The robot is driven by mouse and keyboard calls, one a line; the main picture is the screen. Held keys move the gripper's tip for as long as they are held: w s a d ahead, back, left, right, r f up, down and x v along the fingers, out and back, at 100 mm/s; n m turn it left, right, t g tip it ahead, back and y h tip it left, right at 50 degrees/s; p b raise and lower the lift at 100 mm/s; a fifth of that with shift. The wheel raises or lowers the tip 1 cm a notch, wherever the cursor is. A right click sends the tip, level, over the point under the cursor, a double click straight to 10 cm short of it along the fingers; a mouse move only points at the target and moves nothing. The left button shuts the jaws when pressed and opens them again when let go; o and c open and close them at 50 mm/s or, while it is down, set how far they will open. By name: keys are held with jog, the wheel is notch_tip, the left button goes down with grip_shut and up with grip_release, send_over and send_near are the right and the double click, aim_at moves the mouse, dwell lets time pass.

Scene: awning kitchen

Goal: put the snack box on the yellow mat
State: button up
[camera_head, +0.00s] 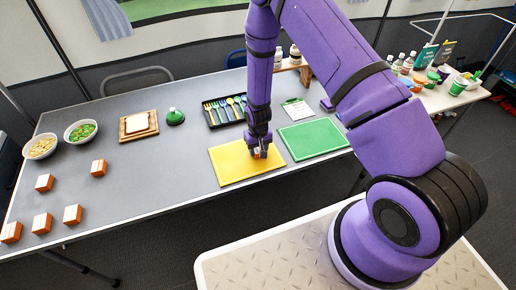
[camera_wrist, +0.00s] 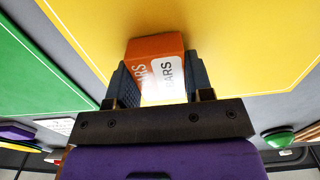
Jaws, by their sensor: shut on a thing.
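The yellow mat (camera_head: 232,168) lies near the front edge of the grey table, left of a green mat. My gripper (camera_head: 260,151) points down over the right part of the yellow mat. It is shut on an orange and white snack box (camera_wrist: 155,52), which is held between both fingers in the wrist view. The yellow mat (camera_wrist: 235,30) fills the view behind the box. In the head view the box (camera_head: 257,155) shows only as a small orange patch, mostly hidden by the gripper. I cannot tell whether the box touches the mat.
Several similar orange and white boxes (camera_head: 72,214) stand at the table's left. The green mat (camera_head: 312,138) lies just right of the yellow mat. A cutlery tray (camera_head: 222,110), a bread board (camera_head: 138,126) and two bowls (camera_head: 80,131) stand farther back.

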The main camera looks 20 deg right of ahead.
jog(key=shift+f, duration=0.15)
jog(key=o, duration=0.9)
notch_tip(320, 180, up, 28)
jog(key=d+t, duration=0.1)
jog(key=d, duration=0.1)
jog(key=s+d+r+t, duration=0.1)
jog(key=s+r, duration=0.3)
jog(key=r, duration=0.3)
jog(key=s+d+r+t, duration=0.1)
jog(key=s+r, duration=0.2)
jog(key=r, duration=0.5)
jog(key=s+d+r, duration=0.1)
jog(key=s+r, duration=0.3)
jog(key=s, duration=0.3)
jog(key=s+d+r+t, duration=0.1)
jog(key=s+r, duration=0.4)
jog(key=s, duration=0.3)
jog(key=s+d+r+t, duration=0.1)
jog(key=s+r, duration=0.3)
jog(key=s, duration=0.3)
jog(key=shift+s+r, duration=0.2)
jog(key=shift+r, duration=0.05)
